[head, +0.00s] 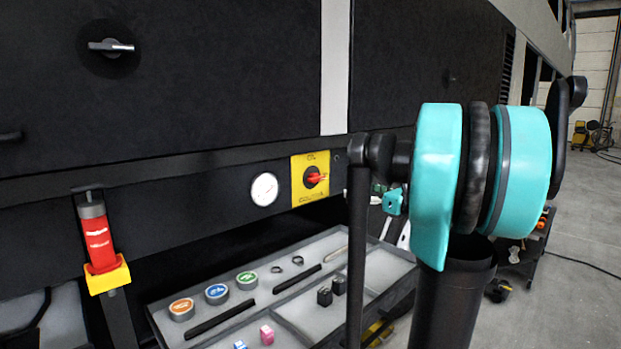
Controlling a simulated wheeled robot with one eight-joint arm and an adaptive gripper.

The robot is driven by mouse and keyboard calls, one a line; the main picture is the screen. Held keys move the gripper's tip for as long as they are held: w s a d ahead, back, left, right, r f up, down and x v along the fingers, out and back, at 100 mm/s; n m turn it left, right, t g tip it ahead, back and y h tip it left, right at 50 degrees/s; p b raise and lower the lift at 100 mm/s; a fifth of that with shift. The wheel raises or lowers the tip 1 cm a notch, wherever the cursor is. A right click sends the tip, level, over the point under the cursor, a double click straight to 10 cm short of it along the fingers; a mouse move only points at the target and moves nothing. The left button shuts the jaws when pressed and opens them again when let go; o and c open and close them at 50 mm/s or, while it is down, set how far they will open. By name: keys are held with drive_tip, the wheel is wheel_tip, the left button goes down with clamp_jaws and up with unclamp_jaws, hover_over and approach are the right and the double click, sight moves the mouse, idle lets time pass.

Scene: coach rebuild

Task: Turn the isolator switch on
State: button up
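The isolator switch (313,178) is a red rotary knob on a yellow plate, set in the dark lower panel of the coach, just left of my arm. Its red handle lies roughly sideways, with its end toward the right. The small print on the plate is too small to read. My teal and black arm stands at the right of the head view, and nothing of mine is seen touching the switch. I cannot make out my gripper; its fingers do not show in this view.
A white round gauge (264,189) sits left of the switch. A red cylinder in a yellow holder (97,238) stands at the left. Below is a grey compartment tray (296,318) with tins, rings, dark bars and small blocks. Open floor (575,240) lies at the right.

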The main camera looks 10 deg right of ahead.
sight(320, 179)
drive_tip(key=x, duration=1.7)
drive_tip(key=shift+w+a, duration=0.15)
drive_tip(key=shift+w, duration=0.05)
drive_tip(key=shift+c, duration=0.6)
drive_tip(key=c, duration=1)
